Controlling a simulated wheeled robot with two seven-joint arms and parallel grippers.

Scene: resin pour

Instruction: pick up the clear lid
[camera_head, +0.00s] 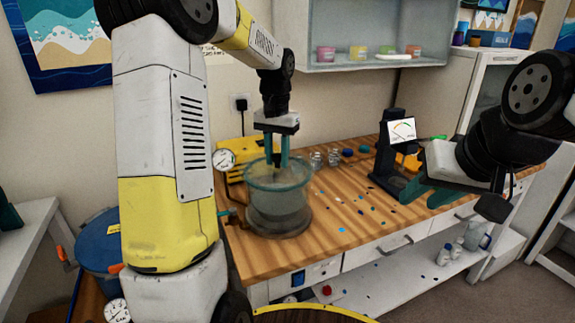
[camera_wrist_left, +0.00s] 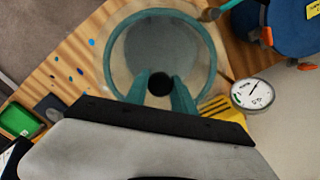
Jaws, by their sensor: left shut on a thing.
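The clear lid (camera_head: 262,175) is a round transparent disc with a teal rim, at the top of the grey vacuum chamber (camera_head: 278,218) on the bench. My left gripper (camera_head: 277,164) points down over the lid's middle, its teal fingers shut on the dark knob. The left wrist view shows the lid (camera_wrist_left: 135,50) below the fingers (camera_wrist_left: 159,87) on either side of the black knob. I cannot tell whether the lid rests on the chamber or is slightly raised. My right gripper (camera_head: 424,195) is empty at the bench's right part, its teal fingers apart.
A dark gauge stand (camera_head: 388,160) is beside my right gripper. A yellow pump (camera_head: 236,155) and round dial (camera_head: 223,160) stand behind the chamber. Small jars (camera_head: 316,160) are at the back. Coloured drops dot the wooden bench (camera_head: 335,225). A blue drum (camera_head: 98,245) is at left.

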